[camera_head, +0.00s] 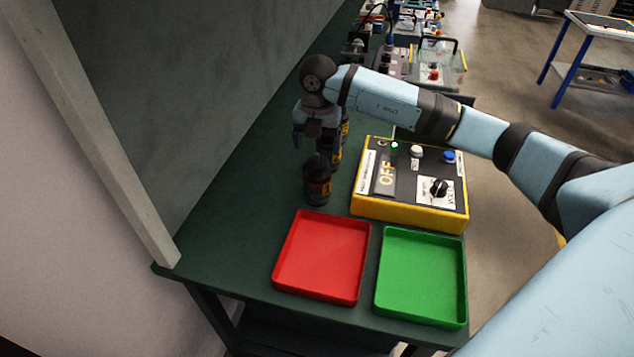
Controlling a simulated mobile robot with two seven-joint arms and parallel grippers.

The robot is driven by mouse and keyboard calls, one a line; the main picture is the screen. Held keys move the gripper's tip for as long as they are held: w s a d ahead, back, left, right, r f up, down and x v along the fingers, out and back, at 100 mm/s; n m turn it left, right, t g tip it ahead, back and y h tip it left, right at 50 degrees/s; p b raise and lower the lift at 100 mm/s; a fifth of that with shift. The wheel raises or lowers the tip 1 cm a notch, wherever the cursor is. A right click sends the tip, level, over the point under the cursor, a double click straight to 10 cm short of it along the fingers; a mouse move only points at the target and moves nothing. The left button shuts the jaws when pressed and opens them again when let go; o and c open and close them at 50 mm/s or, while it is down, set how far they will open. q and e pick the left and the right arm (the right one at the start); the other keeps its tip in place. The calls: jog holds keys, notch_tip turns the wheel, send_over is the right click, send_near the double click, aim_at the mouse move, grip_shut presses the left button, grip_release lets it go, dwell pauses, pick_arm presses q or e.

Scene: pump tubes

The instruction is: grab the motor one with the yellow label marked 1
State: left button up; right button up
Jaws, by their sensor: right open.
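Dark cylindrical motors with orange-yellow bands stand upright in a row on the green table. The nearest motor (317,181) stands just behind the red tray, with another motor (336,156) behind it and part of a third (345,128) farther back. The label numbers are too small to read, so I cannot tell which is marked 1. My right gripper (311,138) reaches in from the right and points down over the row. It is open and partly overlaps the motors behind it. I cannot tell whether it touches one. My left gripper is not in view.
A red tray (320,293) and a green tray (378,303) lie at the table's near end. A yellow control box (410,208) reading OFF stands right of the motors. A grey wall panel (190,110) borders the left. More equipment (430,68) stands at the back.

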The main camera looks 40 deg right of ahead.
aim_at(317, 160)
notch_tip(317, 160, down, 5)
jog(key=shift+f, duration=0.15)
jog(key=shift+a, duration=0.1)
grip_shut()
jog(key=shift+w+r, duration=0.1)
jog(key=shift+r, duration=0.1)
